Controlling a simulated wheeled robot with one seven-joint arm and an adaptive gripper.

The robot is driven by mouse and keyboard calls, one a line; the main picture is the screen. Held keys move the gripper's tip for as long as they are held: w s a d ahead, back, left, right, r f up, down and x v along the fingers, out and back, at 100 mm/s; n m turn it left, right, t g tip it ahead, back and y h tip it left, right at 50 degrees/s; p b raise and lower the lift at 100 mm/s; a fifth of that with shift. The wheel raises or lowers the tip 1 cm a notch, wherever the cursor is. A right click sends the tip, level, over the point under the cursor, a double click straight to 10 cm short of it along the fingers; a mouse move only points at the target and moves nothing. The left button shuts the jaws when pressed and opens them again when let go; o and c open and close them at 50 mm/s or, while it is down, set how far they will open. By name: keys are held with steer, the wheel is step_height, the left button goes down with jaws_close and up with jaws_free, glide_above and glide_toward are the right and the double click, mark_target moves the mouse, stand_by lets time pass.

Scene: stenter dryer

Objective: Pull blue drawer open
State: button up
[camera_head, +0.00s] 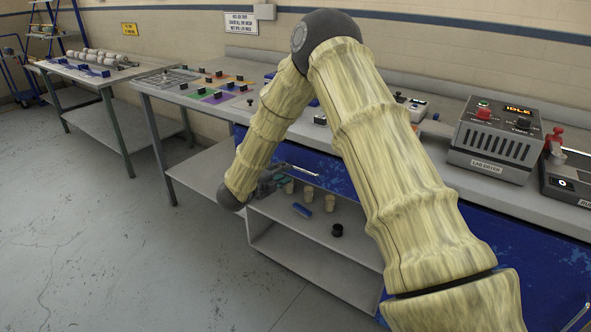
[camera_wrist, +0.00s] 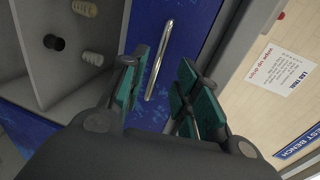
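The blue drawer (camera_head: 330,173) is under the bench top, with a speckled blue front and a metal bar handle (camera_head: 299,170). In the wrist view, the drawer front (camera_wrist: 195,28) fills the upper middle, and its handle (camera_wrist: 160,58) runs lengthwise. My gripper (camera_wrist: 163,92) is open, with green-padded fingers on either side of the handle's near end. I see no finger closed on the handle, and cannot tell how far between the pads it reaches. In the head view, my gripper (camera_head: 270,181) is small and partly hidden at the drawer's left part.
The lab dryer (camera_head: 495,140) stands on the bench top. My arm hides part of the bench. Floor at left is clear.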

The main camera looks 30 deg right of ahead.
mark_target(295, 168)
steer(key=x, duration=0.8)
steer(key=shift+w, duration=0.1)
jaws_close()
